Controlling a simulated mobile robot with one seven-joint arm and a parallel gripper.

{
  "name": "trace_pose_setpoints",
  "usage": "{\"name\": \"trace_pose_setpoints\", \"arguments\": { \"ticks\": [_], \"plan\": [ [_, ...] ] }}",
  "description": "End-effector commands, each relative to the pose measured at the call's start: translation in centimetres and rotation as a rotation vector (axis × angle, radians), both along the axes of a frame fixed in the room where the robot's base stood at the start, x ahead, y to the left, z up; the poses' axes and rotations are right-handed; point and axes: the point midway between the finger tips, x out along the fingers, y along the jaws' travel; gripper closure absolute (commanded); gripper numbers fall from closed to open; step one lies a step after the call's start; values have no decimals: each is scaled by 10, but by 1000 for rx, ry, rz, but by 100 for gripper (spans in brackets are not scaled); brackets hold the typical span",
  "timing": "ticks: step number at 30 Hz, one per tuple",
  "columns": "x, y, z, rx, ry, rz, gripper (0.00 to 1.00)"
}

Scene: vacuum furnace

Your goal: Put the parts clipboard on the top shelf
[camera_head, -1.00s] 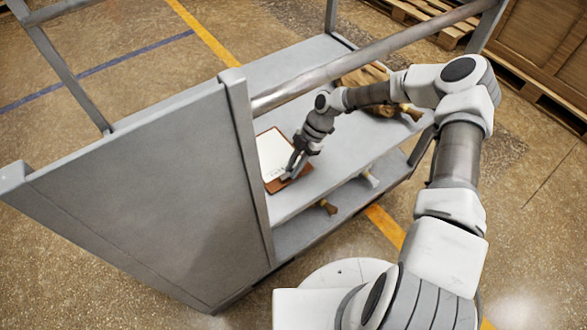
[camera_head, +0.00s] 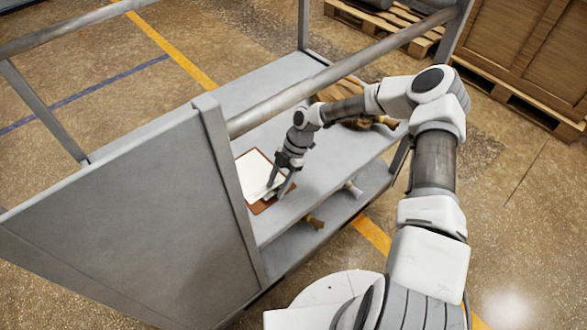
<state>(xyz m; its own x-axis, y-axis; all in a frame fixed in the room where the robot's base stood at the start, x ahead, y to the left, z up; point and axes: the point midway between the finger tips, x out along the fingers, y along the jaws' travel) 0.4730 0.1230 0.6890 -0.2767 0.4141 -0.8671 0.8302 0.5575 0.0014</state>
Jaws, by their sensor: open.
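The parts clipboard (camera_head: 255,176), a brown board with a white sheet, lies on the grey top shelf (camera_head: 325,184) of the cart. It is close to the corner panel, which hides part of its left side. My gripper (camera_head: 278,190) is open, pointing down at the clipboard's right end. Its fingers are apart over or beside the board's edge; I cannot tell whether they touch it.
A brown object (camera_head: 345,92) lies at the far end of the top shelf, partly behind my arm. The lower shelf (camera_head: 292,247) holds small brass-coloured fittings (camera_head: 315,222). A metal rail (camera_head: 340,70) crosses above the shelf. A wooden crate (camera_head: 525,50) stands at upper right.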

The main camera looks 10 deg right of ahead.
Motion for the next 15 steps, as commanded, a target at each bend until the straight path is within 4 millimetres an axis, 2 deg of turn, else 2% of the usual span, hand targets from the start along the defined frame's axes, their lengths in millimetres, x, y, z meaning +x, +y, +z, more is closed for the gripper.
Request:
{"name": "trace_pose_setpoints", "arguments": {
  "ticks": [6,8,15],
  "plan": [
    [15,-21,42,-1,-5,-3,48],
    [24,-35,35,-1,-2,-6,48],
    [56,-82,35,-1,-2,-4,48]
  ]
}}
